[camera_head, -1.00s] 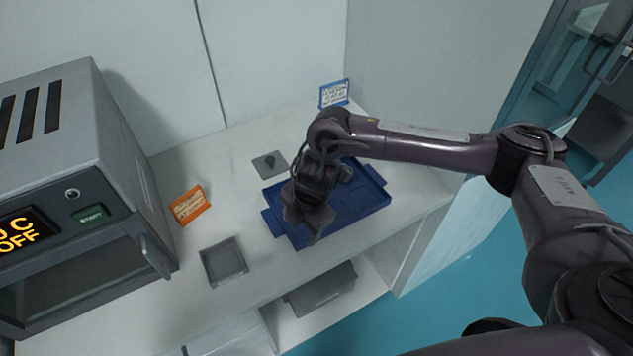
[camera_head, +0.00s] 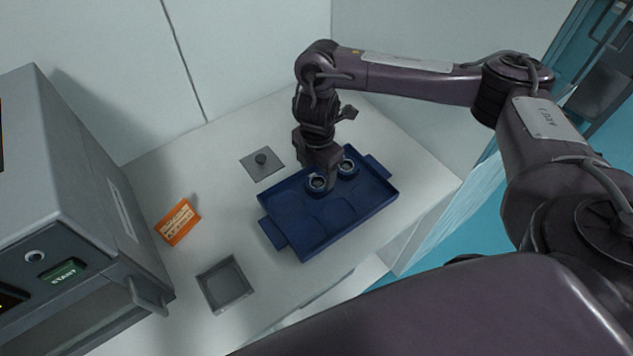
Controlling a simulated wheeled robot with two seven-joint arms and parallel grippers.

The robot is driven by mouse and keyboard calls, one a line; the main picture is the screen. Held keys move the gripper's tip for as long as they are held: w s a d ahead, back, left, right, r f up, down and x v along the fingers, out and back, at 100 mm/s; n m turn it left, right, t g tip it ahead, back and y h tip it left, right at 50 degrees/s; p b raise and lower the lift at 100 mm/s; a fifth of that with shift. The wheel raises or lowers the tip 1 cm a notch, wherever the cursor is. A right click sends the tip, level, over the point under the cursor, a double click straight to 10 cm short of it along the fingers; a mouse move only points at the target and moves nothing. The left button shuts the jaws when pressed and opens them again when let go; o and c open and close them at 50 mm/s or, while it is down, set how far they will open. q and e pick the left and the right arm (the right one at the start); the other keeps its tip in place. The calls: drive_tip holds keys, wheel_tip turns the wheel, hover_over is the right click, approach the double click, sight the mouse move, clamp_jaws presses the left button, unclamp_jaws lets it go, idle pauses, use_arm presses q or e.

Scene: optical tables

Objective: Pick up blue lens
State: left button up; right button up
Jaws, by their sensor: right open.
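Two round lens-like pieces with dark blue rims sit in the blue tray (camera_head: 300,240), at its back edge. One lens (camera_head: 318,184) is at the left, and the other lens (camera_head: 348,168) is just right of it. I cannot tell which one the task means. My right gripper (camera_head: 325,168) is open and points down at the back of the tray, close above and behind the left lens. It partly covers the gap between the two. I cannot tell whether it touches either. My left gripper is not in view.
A grey plate with a dark knob (camera_head: 262,162) lies left of the tray. A grey square dish (camera_head: 225,284) and an orange sign (camera_head: 178,222) are further left. A grey oven-like machine (camera_head: 70,200) fills the left side. The white table (camera_head: 400,150) is clear right of the tray.

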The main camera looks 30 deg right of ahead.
sight(316, 184)
drive_tip(key=f, duration=0.2)
drive_tip(key=f+b, duration=0.1)
drive_tip(key=f, duration=0.1)
drive_tip(key=shift+w, duration=0.25)
drive_tip(key=shift+f, duration=0.5)
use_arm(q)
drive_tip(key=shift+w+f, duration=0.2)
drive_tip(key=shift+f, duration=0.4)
use_arm(e)
drive_tip(key=c, duration=1)
